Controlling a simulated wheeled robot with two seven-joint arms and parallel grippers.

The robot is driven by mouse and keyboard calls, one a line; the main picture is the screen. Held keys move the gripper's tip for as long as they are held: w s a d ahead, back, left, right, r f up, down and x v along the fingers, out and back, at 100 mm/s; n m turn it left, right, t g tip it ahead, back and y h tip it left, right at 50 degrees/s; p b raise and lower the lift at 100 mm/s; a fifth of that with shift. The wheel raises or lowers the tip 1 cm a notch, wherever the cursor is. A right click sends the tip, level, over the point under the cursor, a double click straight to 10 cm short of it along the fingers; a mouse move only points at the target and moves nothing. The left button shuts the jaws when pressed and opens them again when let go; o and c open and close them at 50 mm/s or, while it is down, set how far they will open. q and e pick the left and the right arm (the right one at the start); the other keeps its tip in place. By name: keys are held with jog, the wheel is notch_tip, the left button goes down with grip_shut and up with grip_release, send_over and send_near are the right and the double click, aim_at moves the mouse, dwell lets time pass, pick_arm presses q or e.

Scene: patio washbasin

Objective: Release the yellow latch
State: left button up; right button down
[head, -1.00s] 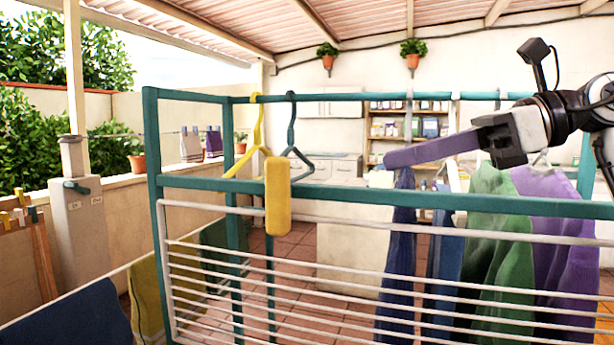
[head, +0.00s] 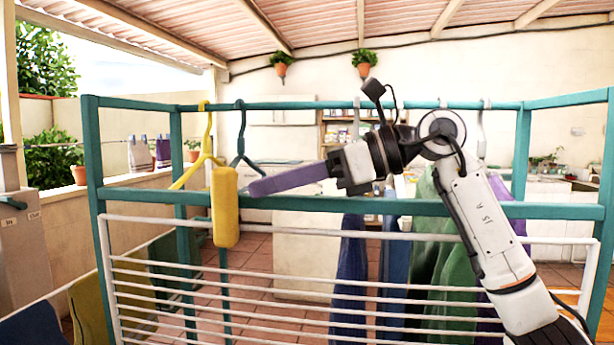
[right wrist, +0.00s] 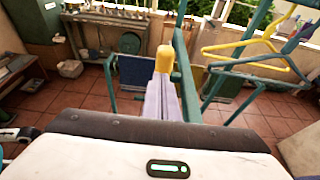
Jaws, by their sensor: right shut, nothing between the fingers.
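The yellow latch (head: 225,207) is an upright rounded bar on the teal rack's front rail, in front of the white wire panel. In the right wrist view the latch (right wrist: 165,59) shows just beyond the fingertips. My right gripper (head: 254,188) has long purple fingers, shut and empty, pointing left along the teal rail. Its tips are close to the latch's right side; I cannot tell if they touch. The fingers also show in the right wrist view (right wrist: 162,100). My left gripper is not in view.
The teal rack frame (head: 330,204) carries a white wire panel (head: 260,290) below. A yellow hanger (head: 205,140) and a dark teal hanger (head: 240,135) hang behind the latch. Blue, green and purple cloths (head: 450,255) hang behind the panel at right.

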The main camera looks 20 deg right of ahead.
jog(key=shift+w+a, duration=0.6)
jog(key=shift+a, duration=0.35)
jog(key=shift+r, duration=0.15)
